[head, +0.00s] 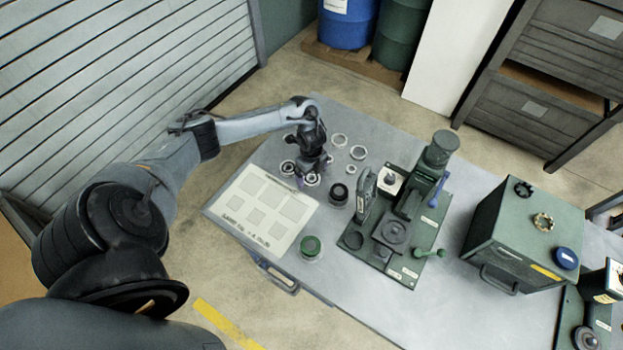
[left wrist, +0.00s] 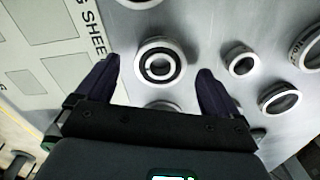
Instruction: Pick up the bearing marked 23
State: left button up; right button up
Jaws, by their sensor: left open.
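Several metal bearings and rings lie on the grey table; I cannot read the number 23 on any of them. My left gripper (head: 306,180) points down over this group in the head view. In the left wrist view the open left gripper (left wrist: 157,82) has its two dark fingers on either side of a bearing (left wrist: 160,66) with a dark ring around a pale centre. The fingers look apart from it, and I cannot tell the height between them. Another ring (left wrist: 163,106) is partly hidden behind the gripper body. My right gripper is not in view.
More rings (left wrist: 240,62) lie to the right, close by. A pale sorting sheet (head: 262,236) with grey squares lies left of the bearings. A dark jar (head: 338,194), a green-topped jar (head: 310,247), a green press (head: 394,232) and a green box (head: 520,232) stand on the table.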

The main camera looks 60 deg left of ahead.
pick_arm(q)
jog(key=shift+f, duration=0.85)
jog(key=c, duration=1.2)
jog(key=shift+c, duration=0.5)
jog(key=shift+r, duration=0.2)
